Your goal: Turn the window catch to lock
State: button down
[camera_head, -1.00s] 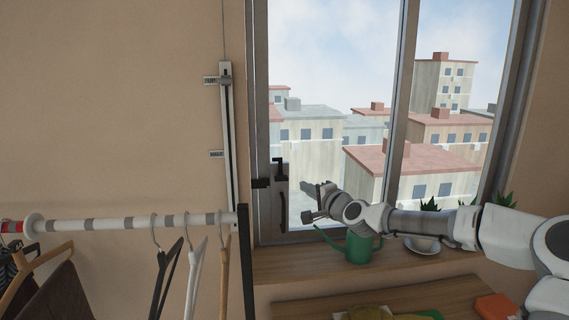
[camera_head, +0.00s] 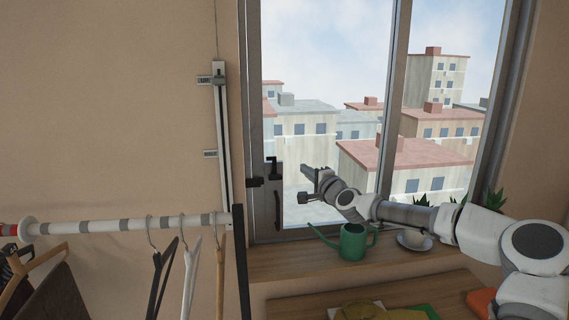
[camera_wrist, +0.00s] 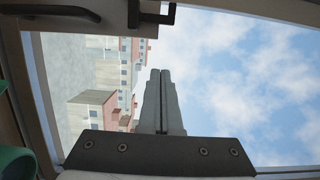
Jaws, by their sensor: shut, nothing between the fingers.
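The window catch (camera_head: 273,167) is a small dark bent lever on the grey left window frame, above a curved dark pull handle (camera_head: 277,208). In the wrist view the catch (camera_wrist: 152,17) shows at the top edge, with the pull handle (camera_wrist: 50,11) to its left. My gripper (camera_head: 306,170) is shut and empty, apart from the catch, to its right and at about its height in the head view. In the wrist view my gripper (camera_wrist: 160,72) points up toward the catch, with a visible gap between them.
A green watering can (camera_head: 352,242) and a white bowl (camera_head: 414,240) stand on the wooden sill (camera_head: 290,262) below my arm. A clothes rail (camera_head: 120,224) with hangers is at lower left. A vertical wall track (camera_head: 221,140) with labelled marks is left of the window.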

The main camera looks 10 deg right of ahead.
aim_at(274, 168)
jog(key=p+x, duration=0.1)
jog(key=x, duration=0.4)
jog(key=shift+w+a+r+p, duration=0.1)
jog(key=shift+w+a+p, duration=0.05)
jog(key=shift+w+p, duration=0.2)
jog(key=a+p, duration=0.1)
jog(key=a, duration=0.2)
jog(key=shift+w, duration=0.2)
jog(key=shift+a+p, duration=0.3)
jog(key=shift+a, duration=0.2)
